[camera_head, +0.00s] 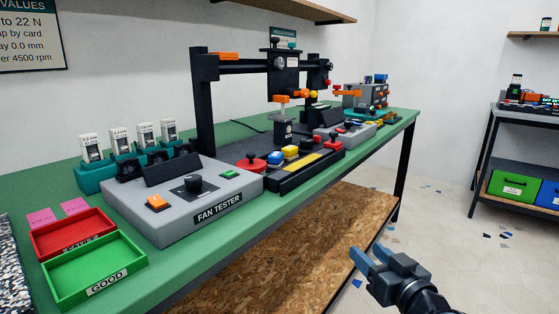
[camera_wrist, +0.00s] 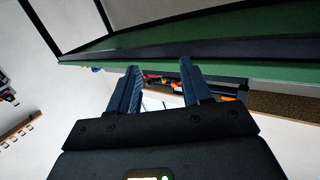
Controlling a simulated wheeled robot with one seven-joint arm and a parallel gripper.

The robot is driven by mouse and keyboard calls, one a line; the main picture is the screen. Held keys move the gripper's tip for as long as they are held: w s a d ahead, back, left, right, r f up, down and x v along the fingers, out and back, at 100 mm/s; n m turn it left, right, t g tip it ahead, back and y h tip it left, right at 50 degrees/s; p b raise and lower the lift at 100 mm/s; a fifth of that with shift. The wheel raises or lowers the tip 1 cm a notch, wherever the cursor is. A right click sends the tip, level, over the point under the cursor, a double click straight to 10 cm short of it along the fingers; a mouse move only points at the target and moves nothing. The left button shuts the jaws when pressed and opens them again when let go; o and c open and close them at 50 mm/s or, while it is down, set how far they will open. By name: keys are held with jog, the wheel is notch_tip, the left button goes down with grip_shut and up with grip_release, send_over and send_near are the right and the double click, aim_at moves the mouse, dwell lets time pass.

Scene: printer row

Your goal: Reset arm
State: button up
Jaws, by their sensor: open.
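My gripper (camera_head: 370,262) is at the lower right in the head view, in front of the green bench (camera_head: 50,188) and out past its front edge. Its two blue-grey fingers are apart with nothing between them. In the wrist view my gripper (camera_wrist: 160,85) also shows open, its fingers reaching up the picture. The green bench surface (camera_wrist: 215,28) shows tilted beyond the fingertips there. No object touches the fingers in either view.
On the bench stand the grey fan tester (camera_head: 218,192), a green GOOD tray (camera_head: 95,270), a red tray (camera_head: 75,234) and a dark printer frame (camera_head: 203,105). A chipboard shelf (camera_head: 290,250) lies below. Open floor (camera_head: 440,200) separates the bench from a rack with a green bin (camera_head: 513,185).

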jog(key=s+d+f+m+h, duration=0.1)
jog(key=s+f+m+h, duration=0.1)
jog(key=s+f, duration=0.75)
jog(key=s+d+g+h, duration=0.1)
jog(key=s+d+h, duration=0.15)
jog(key=s, duration=2.55)
jog(key=s+r, duration=0.7)
jog(key=s, duration=0.5)
notch_tip(320, 180, up, 16)
jog(key=p, duration=1.7)
jog(key=shift+w+a+r, duration=0.15)
jog(key=shift+a+r, duration=0.05)
jog(key=shift+r, duration=0.05)
jog(key=shift+h, duration=0.25)
